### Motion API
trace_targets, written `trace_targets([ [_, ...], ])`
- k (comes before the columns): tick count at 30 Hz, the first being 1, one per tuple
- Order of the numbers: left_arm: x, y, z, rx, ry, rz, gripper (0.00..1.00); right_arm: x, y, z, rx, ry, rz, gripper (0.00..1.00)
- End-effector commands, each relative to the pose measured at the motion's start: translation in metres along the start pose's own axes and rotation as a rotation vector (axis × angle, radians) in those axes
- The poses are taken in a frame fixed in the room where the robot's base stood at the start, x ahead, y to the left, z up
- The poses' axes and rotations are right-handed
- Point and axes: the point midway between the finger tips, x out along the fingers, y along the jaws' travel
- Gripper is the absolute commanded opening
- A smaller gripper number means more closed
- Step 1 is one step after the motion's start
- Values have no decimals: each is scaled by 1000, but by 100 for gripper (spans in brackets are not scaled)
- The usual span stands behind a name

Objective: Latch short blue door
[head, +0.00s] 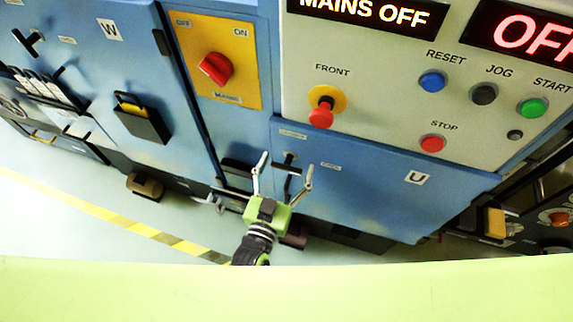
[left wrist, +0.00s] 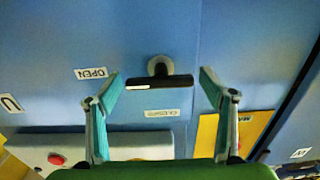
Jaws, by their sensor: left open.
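The short blue door (head: 375,190), marked U, is under the pale control panel in the head view and looks flush with the cabinet. Its black T-shaped latch handle (head: 288,162) is near its left edge. In the left wrist view the handle (left wrist: 160,80) has its bar lying across the picture, with its pale-marked end towards the OPEN label (left wrist: 90,73). The CLOSED label (left wrist: 160,113) is below the bar in that view. My left gripper (head: 286,164) is open, with one finger on each side of the handle, apart from it. My right gripper is out of view.
The control panel (head: 400,85) above has several buttons, including a protruding red FRONT knob (head: 321,112). A red switch (head: 215,68) sits on a yellow plate to the left. The tall blue door W (head: 110,60) stands further left. Striped floor tape (head: 140,229) runs in front.

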Motion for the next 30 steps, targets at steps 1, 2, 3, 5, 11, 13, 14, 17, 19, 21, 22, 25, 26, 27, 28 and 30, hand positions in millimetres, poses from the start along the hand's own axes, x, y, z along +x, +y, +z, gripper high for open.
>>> trace_targets([
  [1,0,0,0,0,0,0,75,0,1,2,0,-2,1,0],
  [2,0,0,0,0,0,0,75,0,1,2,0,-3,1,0],
  [3,0,0,0,0,0,0,75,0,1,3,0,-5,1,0],
  [5,0,0,0,0,0,0,75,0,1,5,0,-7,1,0],
  [11,0,0,0,0,0,0,36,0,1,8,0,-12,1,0],
  [13,0,0,0,0,0,0,36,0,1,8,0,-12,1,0],
  [14,0,0,0,0,0,-1,36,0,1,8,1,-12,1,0],
  [17,0,0,0,-4,0,-1,36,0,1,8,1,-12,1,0],
  [19,0,0,0,-12,0,0,36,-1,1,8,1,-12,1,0],
  [21,0,0,0,-28,0,0,36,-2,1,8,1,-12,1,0],
  [22,0,0,-1,-39,0,0,36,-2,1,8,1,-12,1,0],
  [25,0,-1,-1,-84,0,0,36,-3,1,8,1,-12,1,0],
  [26,0,-1,-1,-100,0,0,36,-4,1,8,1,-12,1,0],
  [27,0,-1,-1,-126,0,1,36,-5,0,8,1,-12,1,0],
  [28,1,-1,-1,-146,1,1,36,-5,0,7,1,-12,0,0],
  [30,1,-1,-2,-201,1,1,36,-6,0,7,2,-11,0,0],
])
